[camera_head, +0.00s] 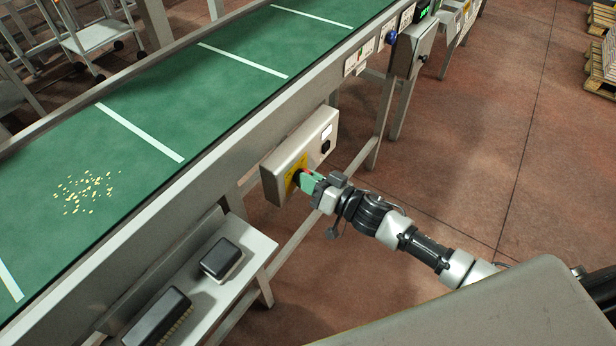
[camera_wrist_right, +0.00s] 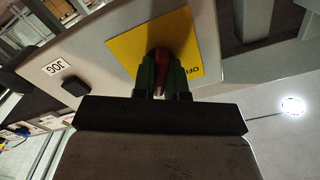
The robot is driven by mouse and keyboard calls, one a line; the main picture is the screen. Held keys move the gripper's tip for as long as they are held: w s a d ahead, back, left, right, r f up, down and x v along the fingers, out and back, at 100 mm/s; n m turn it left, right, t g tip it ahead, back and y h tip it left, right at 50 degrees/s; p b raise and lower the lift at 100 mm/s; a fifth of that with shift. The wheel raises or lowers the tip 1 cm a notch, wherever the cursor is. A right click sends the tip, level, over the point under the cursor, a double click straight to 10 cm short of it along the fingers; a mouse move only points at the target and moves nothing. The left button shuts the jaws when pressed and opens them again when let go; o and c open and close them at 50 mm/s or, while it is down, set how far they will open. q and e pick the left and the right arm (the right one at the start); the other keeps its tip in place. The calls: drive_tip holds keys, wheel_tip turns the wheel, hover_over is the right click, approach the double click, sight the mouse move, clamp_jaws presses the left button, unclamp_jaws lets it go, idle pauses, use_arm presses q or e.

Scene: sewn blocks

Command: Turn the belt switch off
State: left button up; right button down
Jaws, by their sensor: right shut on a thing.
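The belt switch is a red handle (camera_wrist_right: 161,60) on a yellow plate (camera_wrist_right: 185,30) that carries the letters "OF" at its edge. The plate sits on the face of a grey control box (camera_head: 300,150) on the side of the conveyor frame. My right gripper (camera_head: 307,180) is at the yellow plate, its green fingers closed around the red handle; the wrist view also shows these fingers (camera_wrist_right: 162,75). The fingers hide much of the handle, so I cannot tell its exact angle. My left gripper is not in view.
The green conveyor belt (camera_head: 190,95) bears scattered yellowish crumbs (camera_head: 88,190). Below it, a metal shelf (camera_head: 255,250) holds a brush (camera_head: 160,318) and a dark block (camera_head: 221,259). A black button (camera_wrist_right: 75,87) marked "JOG" is beside the plate.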

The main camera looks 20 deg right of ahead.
drive_tip(key=n, duration=0.3)
drive_tip(key=shift+n+p, duration=0.35)
drive_tip(key=shift+n, duration=0.05)
drive_tip(key=n, duration=0.3)
drive_tip(key=shift+n, duration=0.3)
drive_tip(key=n, duration=0.3)
drive_tip(key=shift+n, duration=0.3)
drive_tip(key=shift+s+n, duration=0.1)
drive_tip(key=shift+n, duration=1.7)
drive_tip(key=c, duration=1.2)
unclamp_jaws()
drive_tip(key=shift+o, duration=0.2)
drive_tip(key=b+v, duration=0.1)
drive_tip(key=v, duration=0.9)
drive_tip(key=shift+s+d+b, duration=0.25)
drive_tip(key=shift+s+b, duration=0.05)
